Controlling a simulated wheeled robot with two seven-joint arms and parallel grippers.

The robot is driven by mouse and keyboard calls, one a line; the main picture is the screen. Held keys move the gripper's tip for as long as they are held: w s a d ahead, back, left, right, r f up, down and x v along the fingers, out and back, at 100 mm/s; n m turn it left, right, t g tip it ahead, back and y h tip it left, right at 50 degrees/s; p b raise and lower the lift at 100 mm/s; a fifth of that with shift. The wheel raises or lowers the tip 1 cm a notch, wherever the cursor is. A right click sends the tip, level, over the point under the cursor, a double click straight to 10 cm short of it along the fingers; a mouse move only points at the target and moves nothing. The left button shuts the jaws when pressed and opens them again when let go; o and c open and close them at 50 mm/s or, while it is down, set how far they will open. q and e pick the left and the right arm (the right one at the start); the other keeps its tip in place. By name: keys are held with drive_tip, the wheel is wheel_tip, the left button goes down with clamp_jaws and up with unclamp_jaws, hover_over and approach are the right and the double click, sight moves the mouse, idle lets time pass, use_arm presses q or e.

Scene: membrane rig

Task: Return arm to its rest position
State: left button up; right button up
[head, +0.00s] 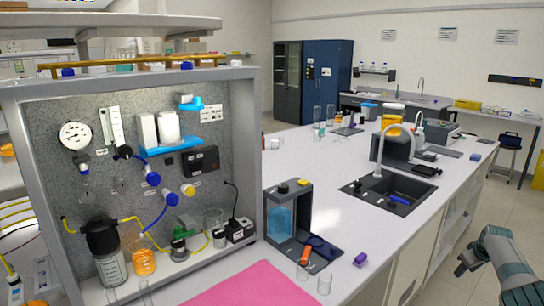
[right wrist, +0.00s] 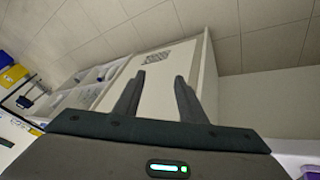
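My right arm comes in at the lower right of the head view. Its gripper (head: 466,262) hangs in free space beyond the right edge of the bench, apart from it. In the right wrist view the two dark fingers of this gripper (right wrist: 158,95) stand apart with nothing between them, so it is open and empty. Past the fingers are a pale cabinet front and floor tiles. My left arm and gripper do not show in either view.
The white bench (head: 340,220) runs along the middle. On it stand the membrane rig panel (head: 85,100), a grey holder with a blue bottle (head: 281,222), a sink (head: 388,192) and small beakers. A pink mat (head: 255,287) lies in front. The floor (head: 515,215) right of the bench is mostly clear.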

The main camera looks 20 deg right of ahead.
drive_tip(key=s+d+f+n+g+h, duration=0.1)
drive_tip(key=s+d+f+n+h, duration=0.15)
drive_tip(key=s+f, duration=0.75)
drive_tip(key=s+d+f+n+h, duration=0.1)
drive_tip(key=s+f+n, duration=0.25)
drive_tip(key=s, duration=1.15)
drive_tip(key=s+d+f+n+g+h, duration=0.1)
drive_tip(key=s+d+f+n+h, duration=0.1)
drive_tip(key=s+f, duration=0.85)
drive_tip(key=s+a+f+y, duration=0.25)
drive_tip(key=a+f, duration=0.45)
drive_tip(key=a, duration=0.4)
drive_tip(key=s+a+f+m+y, duration=0.1)
drive_tip(key=s+a+f, duration=0.3)
drive_tip(key=a+f, duration=0.45)
drive_tip(key=s+a+f+y, duration=0.1)
drive_tip(key=s+a+f, duration=0.35)
drive_tip(key=a, duration=0.75)
drive_tip(key=a+f+y+b, duration=0.1)
drive_tip(key=a+f, duration=0.3)
drive_tip(key=a, duration=0.9)
drive_tip(key=s+a+f+m+y+b, duration=0.1)
drive_tip(key=a+f, duration=0.4)
drive_tip(key=a, duration=0.9)
drive_tip(key=a+f+m+g+y+b, duration=0.1)
drive_tip(key=a+f, duration=0.4)
drive_tip(key=a, duration=0.8)
drive_tip(key=shift+s+a+f+y+b, duration=0.2)
drive_tip(key=shift+s+y+b, duration=0.15)
drive_tip(key=shift+y, duration=0.45)
